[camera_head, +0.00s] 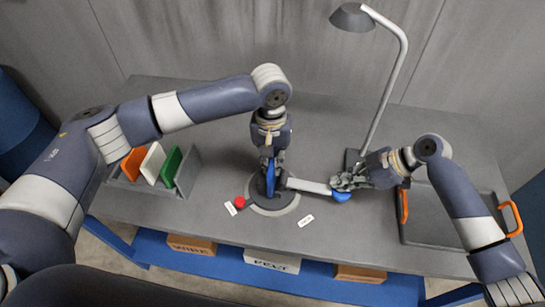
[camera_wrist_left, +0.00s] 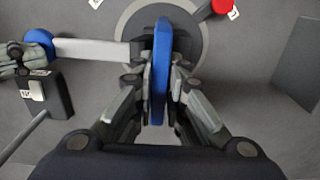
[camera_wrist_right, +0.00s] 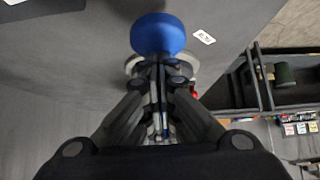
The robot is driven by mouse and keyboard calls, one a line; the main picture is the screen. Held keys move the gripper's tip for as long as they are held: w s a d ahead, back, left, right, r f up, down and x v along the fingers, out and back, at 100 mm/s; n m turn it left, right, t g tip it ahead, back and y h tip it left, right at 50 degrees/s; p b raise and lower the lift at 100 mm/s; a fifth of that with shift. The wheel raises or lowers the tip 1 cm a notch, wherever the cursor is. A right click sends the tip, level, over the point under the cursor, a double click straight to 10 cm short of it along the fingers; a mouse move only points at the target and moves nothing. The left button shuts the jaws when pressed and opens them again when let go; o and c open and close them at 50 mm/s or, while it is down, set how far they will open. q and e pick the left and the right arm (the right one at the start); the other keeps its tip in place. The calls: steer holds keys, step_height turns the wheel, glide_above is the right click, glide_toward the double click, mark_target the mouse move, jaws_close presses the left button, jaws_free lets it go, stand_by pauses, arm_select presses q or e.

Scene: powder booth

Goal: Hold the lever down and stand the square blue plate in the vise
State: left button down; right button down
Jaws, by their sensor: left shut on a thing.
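My left gripper (camera_head: 270,158) is shut on the blue plate (camera_wrist_left: 161,70), which stands upright, edge-on in the left wrist view. In the head view the blue plate (camera_head: 270,180) is over the vise (camera_head: 277,208) on its round base. Whether its lower edge sits between the vise jaws is hidden. The pale lever (camera_head: 308,186) runs right from the vise to a blue knob (camera_head: 342,196). My right gripper (camera_head: 340,183) is at the knob end, its fingers together. In the right wrist view the knob (camera_wrist_right: 158,34) is just beyond the fingertips (camera_wrist_right: 160,82); contact is unclear.
A grey rack (camera_head: 186,178) with orange, white and green plates stands left. A red button (camera_head: 240,202) is by the vise. A lamp (camera_head: 385,85) rises behind the right gripper. A tray with orange handles (camera_head: 404,207) lies right. Bare table lies behind the vise.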

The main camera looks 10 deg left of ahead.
arm_select(q)
steer(key=shift+f, duration=0.4)
steer(key=shift+f, duration=0.15)
steer(key=shift+f, duration=0.65)
stand_by(0.6)
arm_select(e)
step_height(320, 180, up, 9)
stand_by(1.5)
steer(key=shift+a, duration=0.1)
arm_select(q)
steer(key=shift+d, duration=0.1)
